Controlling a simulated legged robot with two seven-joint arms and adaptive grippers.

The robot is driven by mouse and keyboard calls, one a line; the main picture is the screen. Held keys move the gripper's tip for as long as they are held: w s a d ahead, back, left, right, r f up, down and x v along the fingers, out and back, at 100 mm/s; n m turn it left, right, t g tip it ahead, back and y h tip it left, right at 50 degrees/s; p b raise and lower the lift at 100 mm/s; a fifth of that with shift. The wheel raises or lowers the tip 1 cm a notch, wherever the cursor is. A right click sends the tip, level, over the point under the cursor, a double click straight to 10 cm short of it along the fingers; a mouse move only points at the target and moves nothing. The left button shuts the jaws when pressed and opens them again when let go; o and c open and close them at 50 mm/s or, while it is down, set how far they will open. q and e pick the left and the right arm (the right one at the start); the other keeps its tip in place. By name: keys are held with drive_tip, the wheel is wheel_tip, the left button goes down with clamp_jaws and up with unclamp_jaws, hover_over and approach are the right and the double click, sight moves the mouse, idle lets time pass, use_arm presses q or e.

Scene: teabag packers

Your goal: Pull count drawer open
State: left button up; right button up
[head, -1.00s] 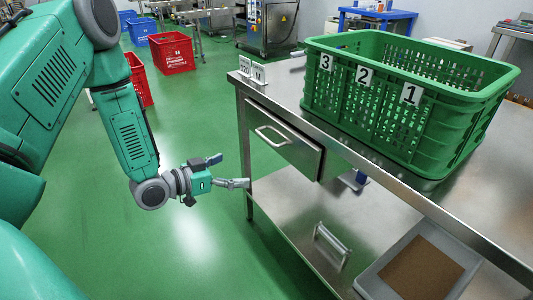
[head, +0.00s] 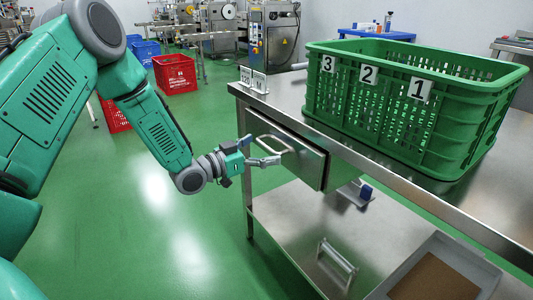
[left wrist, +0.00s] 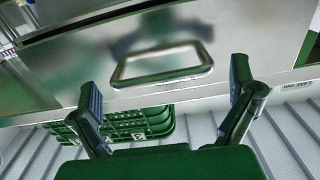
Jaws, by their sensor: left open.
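The steel drawer (head: 305,163) sits under the near left edge of the steel table (head: 290,92). Its front carries a bar handle (head: 272,136), which also shows in the left wrist view (left wrist: 163,81). My left gripper (head: 262,150) is open, at the handle in the head view. In the left wrist view the open fingers (left wrist: 166,95) stand apart, one toward each side of the handle and a little below it. The jaws hold nothing. I cannot tell whether a finger touches the handle. My right gripper is not in view.
A green crate (head: 480,119) with labels 3, 2 and 1 stands on the table. The lower shelf holds a metal handle-like piece (head: 337,263) and a tray (head: 467,252). Green floor left of the table is clear.

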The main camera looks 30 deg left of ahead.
use_arm(q)
drive_tip(key=shift+w+d, duration=0.35)
drive_tip(key=shift+w, duration=0.25)
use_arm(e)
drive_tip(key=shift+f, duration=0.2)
